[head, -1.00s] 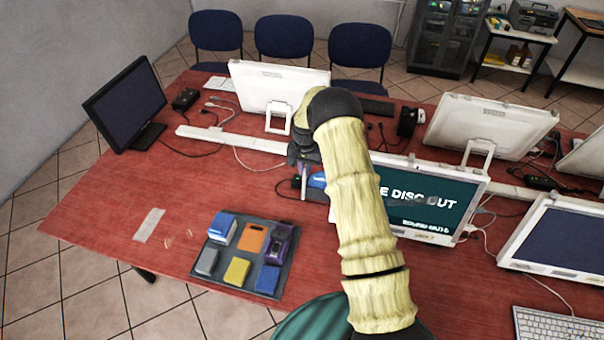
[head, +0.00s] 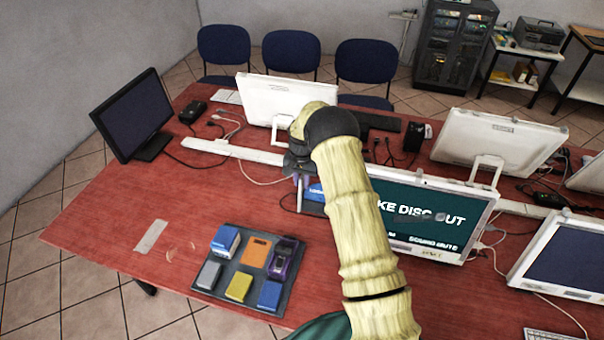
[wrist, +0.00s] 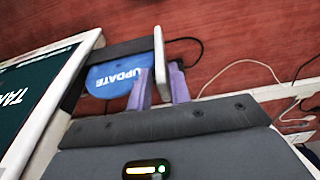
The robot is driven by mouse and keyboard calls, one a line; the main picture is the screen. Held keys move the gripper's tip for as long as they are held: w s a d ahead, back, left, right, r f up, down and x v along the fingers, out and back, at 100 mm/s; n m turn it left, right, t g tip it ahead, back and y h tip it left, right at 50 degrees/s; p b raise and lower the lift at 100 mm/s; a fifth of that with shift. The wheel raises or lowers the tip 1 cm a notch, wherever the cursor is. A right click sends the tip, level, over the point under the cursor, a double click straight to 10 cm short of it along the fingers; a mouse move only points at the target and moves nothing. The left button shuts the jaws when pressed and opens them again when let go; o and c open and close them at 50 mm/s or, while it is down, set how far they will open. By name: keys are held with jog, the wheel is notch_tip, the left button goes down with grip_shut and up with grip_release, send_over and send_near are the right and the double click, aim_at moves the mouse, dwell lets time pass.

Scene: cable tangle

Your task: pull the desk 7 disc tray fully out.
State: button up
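The disc tray (wrist: 129,47) is a dark slide sticking out of the side of a white-framed monitor (wrist: 52,91), with a pale front panel (wrist: 159,50). A blue disc marked UPDATE (wrist: 108,80) lies in it, partly hidden by a finger. In the head view, the same monitor (head: 425,212) shows writing ending in "DISC OUT". My gripper (wrist: 160,82) has its purple fingers on both sides of the front panel, close against it, and appears shut on it. In the head view my gripper (head: 302,190) is at the monitor's left edge, with the blue disc (head: 316,192) beside it.
A tray of coloured blocks (head: 237,306) lies at the front on the red table (head: 110,215). A black monitor (head: 132,112) stands left and a white monitor (head: 287,98) behind. A white cable channel (head: 232,151) and loose cables run near my gripper. The table's left is mostly clear.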

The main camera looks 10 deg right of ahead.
jog(key=shift+a+r, duration=0.15)
jog(key=shift+a, duration=0.1)
notch_tip(320, 180, up, 17)
jog(key=b, duration=0.4)
jog(key=shift+s+d, duration=0.15)
jog(key=s+d+f+n+t, duration=0.1)
jog(key=s+n, duration=0.4)
jog(key=s, duration=2.8)
jog(key=shift+f+t, duration=0.15)
jog(key=shift+t, duration=0.65)
jog(key=shift+d, duration=0.1)
